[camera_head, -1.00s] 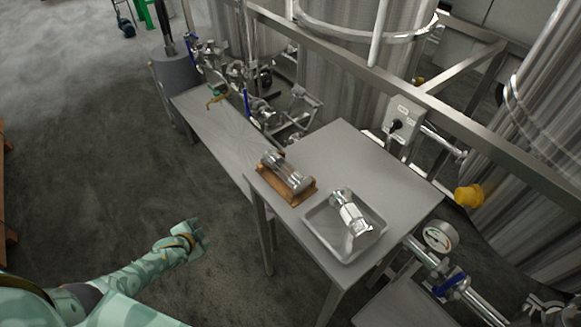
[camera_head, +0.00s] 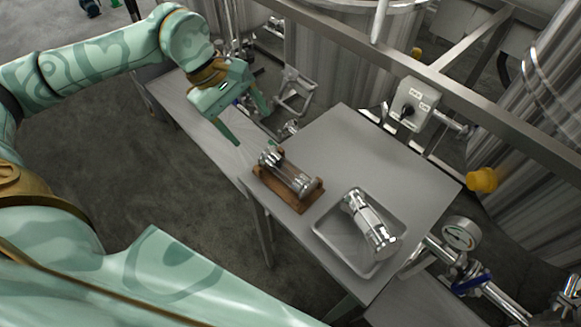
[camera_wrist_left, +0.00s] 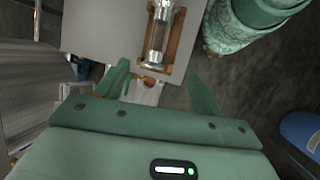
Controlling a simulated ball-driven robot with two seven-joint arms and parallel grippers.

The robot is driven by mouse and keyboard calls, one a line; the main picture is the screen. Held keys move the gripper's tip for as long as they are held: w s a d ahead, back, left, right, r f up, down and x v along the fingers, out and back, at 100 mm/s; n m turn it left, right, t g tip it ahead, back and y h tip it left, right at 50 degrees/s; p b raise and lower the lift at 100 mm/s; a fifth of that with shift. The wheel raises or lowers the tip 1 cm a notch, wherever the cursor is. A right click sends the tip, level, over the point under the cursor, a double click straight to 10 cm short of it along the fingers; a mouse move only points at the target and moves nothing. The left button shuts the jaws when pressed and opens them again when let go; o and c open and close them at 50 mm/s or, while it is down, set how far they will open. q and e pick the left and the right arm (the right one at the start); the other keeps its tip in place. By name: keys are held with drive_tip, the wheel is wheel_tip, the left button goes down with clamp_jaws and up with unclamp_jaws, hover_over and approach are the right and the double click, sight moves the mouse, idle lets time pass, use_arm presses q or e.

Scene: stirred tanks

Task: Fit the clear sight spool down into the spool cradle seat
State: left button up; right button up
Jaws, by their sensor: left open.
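A clear sight spool (camera_head: 288,174) with metal ends and a see-through middle lies on a brown wooden cradle (camera_head: 312,198) on the grey table. In the left wrist view the spool (camera_wrist_left: 157,38) lies lengthwise in the wooden cradle (camera_wrist_left: 177,40). I cannot tell how fully it is seated. My left gripper (camera_head: 253,128) is open and empty, up and to the left of the spool in the head view, apart from it. In the left wrist view its fingers (camera_wrist_left: 161,88) are spread, with the spool beyond them. My right gripper is not in view.
A shiny metal fitting (camera_head: 368,220) lies in a shallow tray (camera_head: 338,247) on the same table (camera_head: 345,135). A lower bench (camera_head: 205,130) adjoins it at left. A rail, a grey switch box (camera_head: 412,103) and tanks stand behind. The table's back area is clear.

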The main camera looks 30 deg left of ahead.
use_arm(q)
drive_tip(key=b, duration=0.1)
approach(285, 168)
drive_tip(key=x, duration=0.4)
drive_tip(key=shift+a+f, duration=0.25)
drive_tip(key=shift+f, duration=0.15)
drive_tip(key=shift+w+d+f+b, duration=0.1)
drive_tip(key=shift+d+f+b, duration=0.2)
drive_tip(key=shift+f, duration=0.2)
drive_tip(key=x, duration=0.4)
drive_tip(key=shift+d+r+b, duration=0.1)
drive_tip(key=shift+d+b, duration=0.1)
drive_tip(key=shift+b, duration=0.15)
drive_tip(key=shift+d+f, duration=0.15)
drive_tip(key=shift+f, duration=0.2)
drive_tip(key=c, duration=1.1)
drive_tip(key=shift+r, duration=0.1)
drive_tip(key=shift+c, duration=1.3)
drive_tip(key=shift+r, duration=0.1)
